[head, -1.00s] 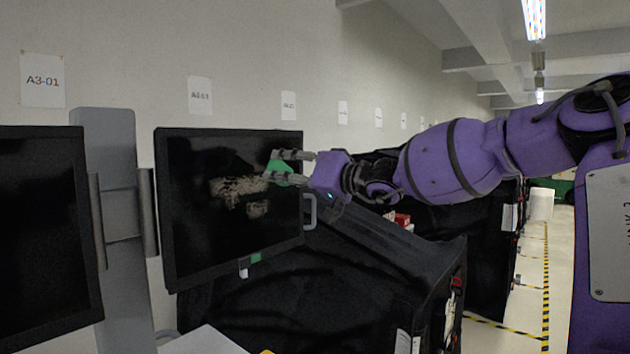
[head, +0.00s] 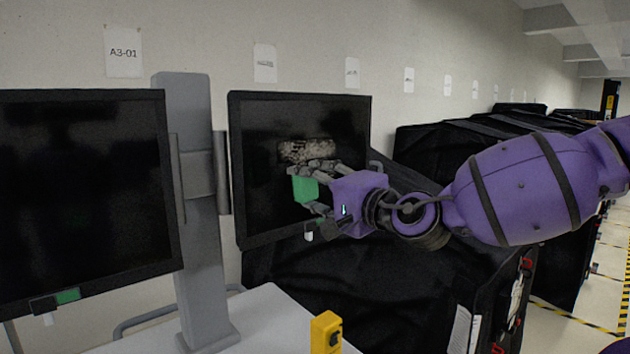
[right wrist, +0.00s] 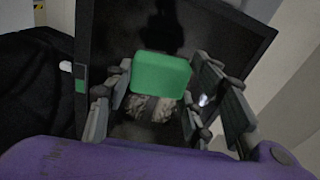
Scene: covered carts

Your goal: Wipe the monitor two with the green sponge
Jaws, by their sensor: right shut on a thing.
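The right-hand monitor (head: 262,125) has a black screen with a pale, speckled dirty patch (head: 305,150) near its middle. My right gripper (head: 307,190) is in front of this screen, shut on the green sponge (head: 303,187), just below the patch. In the right wrist view the sponge (right wrist: 160,75) sits between the fingers, with the monitor (right wrist: 108,35) behind it and part of the patch (right wrist: 150,108) beside it. I cannot tell whether the sponge touches the screen. The gripper hides part of the screen. My left gripper is out of view.
Another dark monitor (head: 80,190) stands at the left, joined to a grey post (head: 190,230) on a pale table (head: 265,315). A yellow box (head: 326,332) is at the table's front. Black covered carts (head: 480,160) line the right side.

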